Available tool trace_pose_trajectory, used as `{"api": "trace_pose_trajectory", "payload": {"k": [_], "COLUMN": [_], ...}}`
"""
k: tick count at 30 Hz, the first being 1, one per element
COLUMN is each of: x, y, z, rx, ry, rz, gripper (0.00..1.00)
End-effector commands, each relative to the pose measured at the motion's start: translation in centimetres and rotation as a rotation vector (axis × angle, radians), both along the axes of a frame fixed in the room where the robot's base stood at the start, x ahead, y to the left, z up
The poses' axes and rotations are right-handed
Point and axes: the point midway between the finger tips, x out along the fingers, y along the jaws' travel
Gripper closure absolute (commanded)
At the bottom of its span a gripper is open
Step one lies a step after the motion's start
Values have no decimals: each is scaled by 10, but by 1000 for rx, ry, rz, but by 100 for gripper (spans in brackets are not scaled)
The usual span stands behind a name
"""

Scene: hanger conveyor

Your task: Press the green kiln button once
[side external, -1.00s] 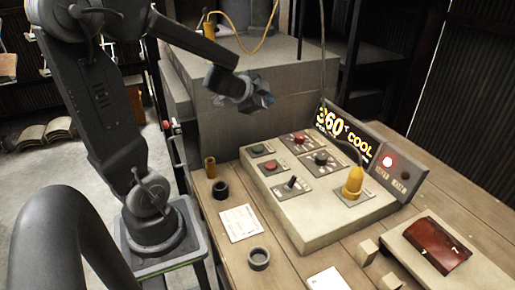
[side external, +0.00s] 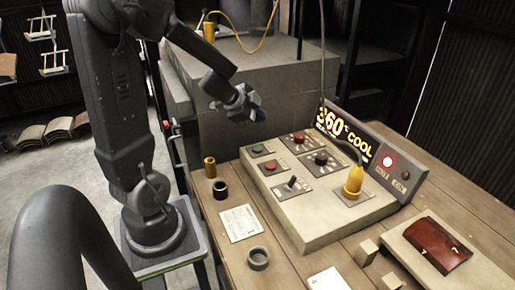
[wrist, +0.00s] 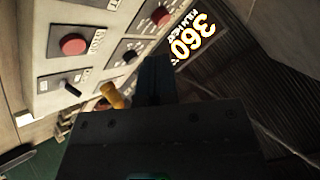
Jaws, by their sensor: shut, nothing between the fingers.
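The green button (side external: 257,149) is small and dark green, on a grey plate at the back left corner of the beige control panel (side external: 305,225). My gripper (side external: 257,114) is shut and empty. In the side view it hangs in the air above and behind the green button, clearly apart from the panel. The wrist view shows its dark shut fingers (wrist: 154,78) in front of the panel. The green button cannot be made out in the wrist view; only a plate edge shows at the top there.
The panel also bears red buttons (side external: 299,138), a black knob (side external: 321,157), a lever (side external: 292,181) and a yellow plug (side external: 354,181) on a cable. A lit sign (side external: 343,133) stands behind. Rings and paper (side external: 240,223) lie on the wooden bench to the left.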

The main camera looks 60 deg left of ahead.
Motion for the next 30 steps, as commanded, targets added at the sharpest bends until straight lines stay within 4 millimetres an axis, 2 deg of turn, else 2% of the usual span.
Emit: {"api": "trace_pose_trajectory", "payload": {"k": [6, 15, 21, 30], "x": [-1, -1, -1, 0], "y": [1, 0, 1, 0], "z": [-29, -63, -74, -76], "rx": [-4, -5, -1, 2], "ry": [6, 5, 2, 1], "rz": [5, 5, 4, 3], "gripper": [100, 100, 100, 100]}}
